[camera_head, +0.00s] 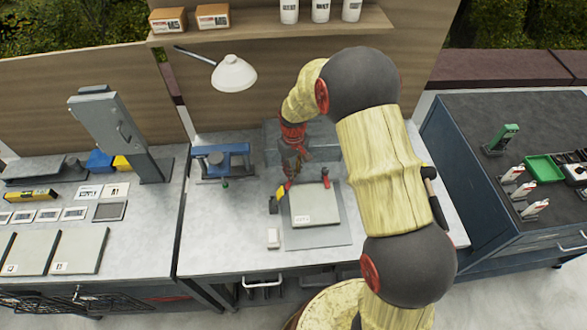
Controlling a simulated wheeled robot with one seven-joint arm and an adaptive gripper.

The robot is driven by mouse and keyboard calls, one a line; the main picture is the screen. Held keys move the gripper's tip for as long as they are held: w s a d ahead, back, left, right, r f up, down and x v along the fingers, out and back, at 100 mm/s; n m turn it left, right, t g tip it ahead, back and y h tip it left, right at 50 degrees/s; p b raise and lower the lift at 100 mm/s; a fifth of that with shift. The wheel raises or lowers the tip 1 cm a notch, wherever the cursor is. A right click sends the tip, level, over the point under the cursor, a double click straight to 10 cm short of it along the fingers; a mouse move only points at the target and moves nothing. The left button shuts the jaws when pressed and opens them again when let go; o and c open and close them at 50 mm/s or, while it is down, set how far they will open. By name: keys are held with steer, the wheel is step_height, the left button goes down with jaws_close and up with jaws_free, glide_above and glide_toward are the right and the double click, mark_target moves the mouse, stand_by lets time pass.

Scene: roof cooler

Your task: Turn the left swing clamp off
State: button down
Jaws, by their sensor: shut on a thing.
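A light grey square block (315,204) lies on a darker grey base plate (335,237) in the middle of the bench. The left swing clamp (274,205) is at the block's left edge, a small dark piece partly hidden by my gripper. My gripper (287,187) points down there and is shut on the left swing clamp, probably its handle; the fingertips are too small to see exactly. The right swing clamp (325,178), with a red handle, stands at the block's back right corner, apart from my gripper.
A blue vise (222,161) stands at the back left of the bench. A white lamp (234,74) hangs above. My arm covers the bench's right part. The front left bench top is clear.

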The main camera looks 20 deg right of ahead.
steer(key=m+p, duration=0.1)
steer(key=m, duration=0.5)
steer(key=shift+m, duration=0.3)
steer(key=m+p, duration=0.1)
steer(key=m, duration=0.5)
steer(key=shift+a, duration=0.1)
stand_by(0.3)
steer(key=c, duration=1.6)
jaws_free()
step_height(320, 180, up, 12)
